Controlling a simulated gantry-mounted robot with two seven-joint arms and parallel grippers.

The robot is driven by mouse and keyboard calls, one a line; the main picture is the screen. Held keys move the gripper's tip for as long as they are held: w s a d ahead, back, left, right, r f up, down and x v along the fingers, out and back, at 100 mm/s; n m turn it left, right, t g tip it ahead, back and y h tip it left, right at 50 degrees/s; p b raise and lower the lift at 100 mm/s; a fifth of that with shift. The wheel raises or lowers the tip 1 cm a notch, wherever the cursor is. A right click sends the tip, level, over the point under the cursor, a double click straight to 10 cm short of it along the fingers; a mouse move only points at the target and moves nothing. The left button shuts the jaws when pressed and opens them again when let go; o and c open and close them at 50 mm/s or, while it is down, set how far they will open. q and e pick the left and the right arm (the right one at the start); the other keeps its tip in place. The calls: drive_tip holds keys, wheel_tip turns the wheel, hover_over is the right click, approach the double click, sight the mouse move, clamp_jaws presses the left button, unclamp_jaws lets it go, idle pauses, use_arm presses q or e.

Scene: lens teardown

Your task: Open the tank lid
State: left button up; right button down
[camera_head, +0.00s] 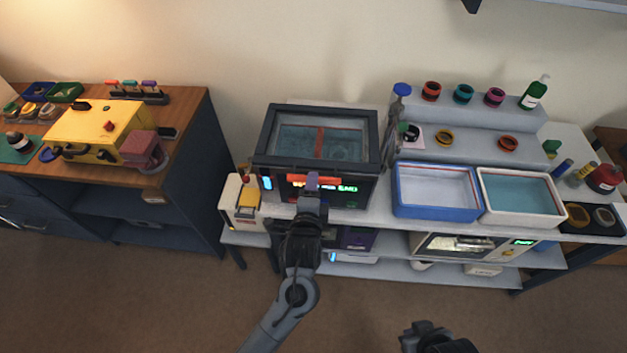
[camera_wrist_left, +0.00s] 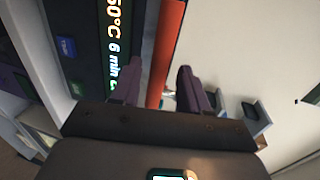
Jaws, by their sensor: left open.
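The tank (camera_head: 350,190) is a dark box with a lit front panel, on the bench at the centre. Its lid (camera_head: 262,140) has a dark frame with a see-through top and lies shut. An orange-red handle bar (camera_head: 294,178) runs along the lid's front edge; it also shows in the left wrist view (camera_wrist_left: 167,45). My left gripper (camera_head: 312,180) is open at this bar, and in the left wrist view its two fingers (camera_wrist_left: 156,80) stand on either side of it. Contact cannot be told. My right gripper (camera_head: 424,332) is low at the bottom edge, away from the tank; its jaws are unclear.
A blue-rimmed tray (camera_head: 436,213) and a white-rimmed tray of teal liquid (camera_head: 520,221) stand right of the tank. A yellow case (camera_head: 97,128) sits on the left cabinet. Open floor lies in front.

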use_arm(q)
drive_tip(key=shift+x, duration=1.65)
clamp_jaws()
